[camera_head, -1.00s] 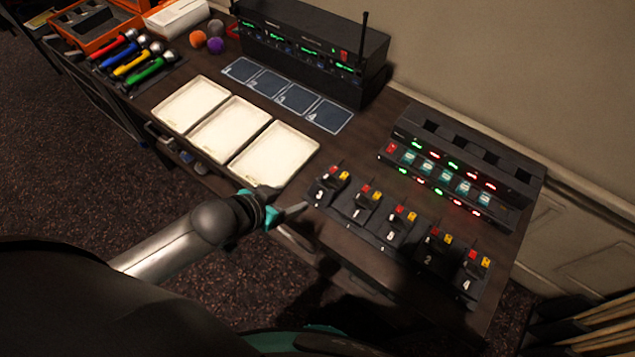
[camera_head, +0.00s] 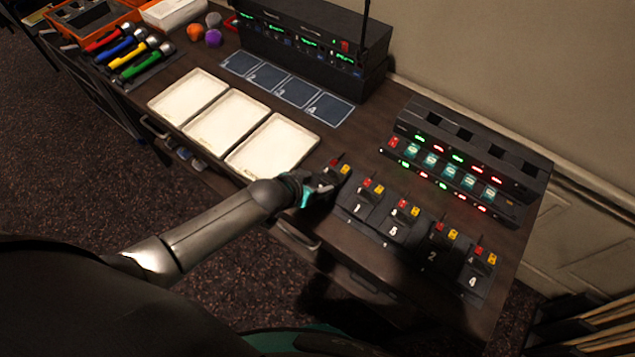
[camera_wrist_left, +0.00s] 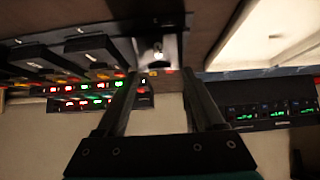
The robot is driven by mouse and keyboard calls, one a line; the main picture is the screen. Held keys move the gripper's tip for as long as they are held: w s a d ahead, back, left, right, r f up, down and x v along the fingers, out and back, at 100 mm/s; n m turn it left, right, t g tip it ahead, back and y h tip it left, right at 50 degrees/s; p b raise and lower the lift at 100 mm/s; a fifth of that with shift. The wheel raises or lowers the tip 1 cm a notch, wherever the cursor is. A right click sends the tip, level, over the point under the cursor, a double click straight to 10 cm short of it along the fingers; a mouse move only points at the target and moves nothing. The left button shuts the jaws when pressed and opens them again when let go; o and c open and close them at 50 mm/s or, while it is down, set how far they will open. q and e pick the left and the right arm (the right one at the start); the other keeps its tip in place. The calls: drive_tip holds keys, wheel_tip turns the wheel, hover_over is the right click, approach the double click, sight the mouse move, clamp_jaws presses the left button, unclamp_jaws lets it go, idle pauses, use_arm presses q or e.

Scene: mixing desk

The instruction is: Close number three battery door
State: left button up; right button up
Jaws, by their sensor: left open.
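The number three pack (camera_head: 343,172) is the leftmost of the dark numbered packs, with red and yellow parts on top. My left gripper (camera_head: 328,183) is at its front in the head view and hides its number and most of its front. The gripper is open. In the left wrist view, my left gripper (camera_wrist_left: 163,75) has a finger on each side, with a dark unit and its whitish mark (camera_wrist_left: 158,52) beyond the gap between the tips. I cannot tell contact or how far the battery door is open. My right gripper is not in view.
Packs one (camera_head: 362,208), five (camera_head: 397,228), two (camera_head: 435,255) and four (camera_head: 475,277) stand rightward in the same row. A lit charger rack (camera_head: 460,165) stands behind them. White trays (camera_head: 272,147) lie close left of the gripper. Bare desk lies between trays and rack.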

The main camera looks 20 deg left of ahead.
use_arm(q)
drive_tip(key=shift+w+d+f, duration=0.15)
drive_tip(key=shift+w+f, duration=0.2)
drive_tip(key=shift+f, duration=0.05)
drive_tip(key=shift+c, duration=0.2)
clamp_jaws()
idle(0.3)
